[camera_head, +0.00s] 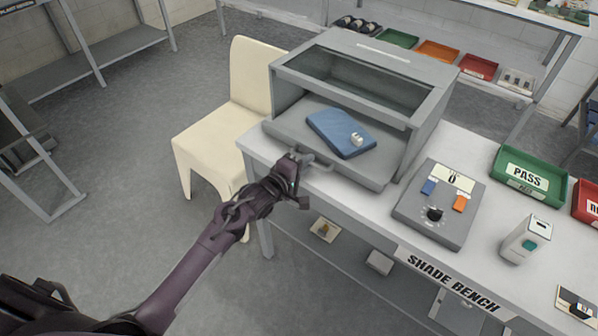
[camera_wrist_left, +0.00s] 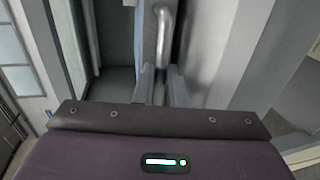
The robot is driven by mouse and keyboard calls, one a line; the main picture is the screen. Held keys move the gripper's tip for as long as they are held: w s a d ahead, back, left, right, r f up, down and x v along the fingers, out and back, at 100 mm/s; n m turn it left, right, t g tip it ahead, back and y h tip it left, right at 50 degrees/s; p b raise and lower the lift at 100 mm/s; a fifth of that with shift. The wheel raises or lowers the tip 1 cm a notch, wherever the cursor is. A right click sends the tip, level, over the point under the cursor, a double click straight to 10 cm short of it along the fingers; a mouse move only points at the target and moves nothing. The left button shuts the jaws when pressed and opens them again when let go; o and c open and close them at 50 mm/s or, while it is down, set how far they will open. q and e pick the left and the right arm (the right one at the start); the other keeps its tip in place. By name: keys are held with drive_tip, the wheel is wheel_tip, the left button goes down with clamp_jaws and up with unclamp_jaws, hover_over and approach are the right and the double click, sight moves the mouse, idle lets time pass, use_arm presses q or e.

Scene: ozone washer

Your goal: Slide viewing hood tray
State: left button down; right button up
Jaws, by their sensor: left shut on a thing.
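The grey viewing hood (camera_head: 425,88) stands on the bench with a dark glass window in its sloped front. Its tray (camera_head: 283,132) sticks out of the open front below the window. A blue pad (camera_head: 330,128) with a small whitish item (camera_head: 356,139) on it lies on the tray. My left gripper (camera_head: 301,168) is at the tray's front handle (camera_head: 345,179), left of the handle's middle. In the left wrist view its fingers (camera_wrist_left: 160,88) are shut on the metal handle bar (camera_wrist_left: 162,30). My right gripper is in neither view.
A grey control box (camera_head: 440,213) with a dial stands right of the hood. A green PASS tray (camera_head: 530,178), a red tray (camera_head: 588,204) and a white device (camera_head: 526,240) are farther right. A cream chair (camera_head: 240,100) stands left of the bench.

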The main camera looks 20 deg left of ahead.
use_arm(q)
drive_tip(key=shift+x, duration=0.8)
drive_tip(key=shift+s+r, duration=0.1)
drive_tip(key=c, duration=1.5)
unclamp_jaws()
drive_tip(key=shift+v, duration=3.9)
drive_tip(key=shift+c, duration=0.2)
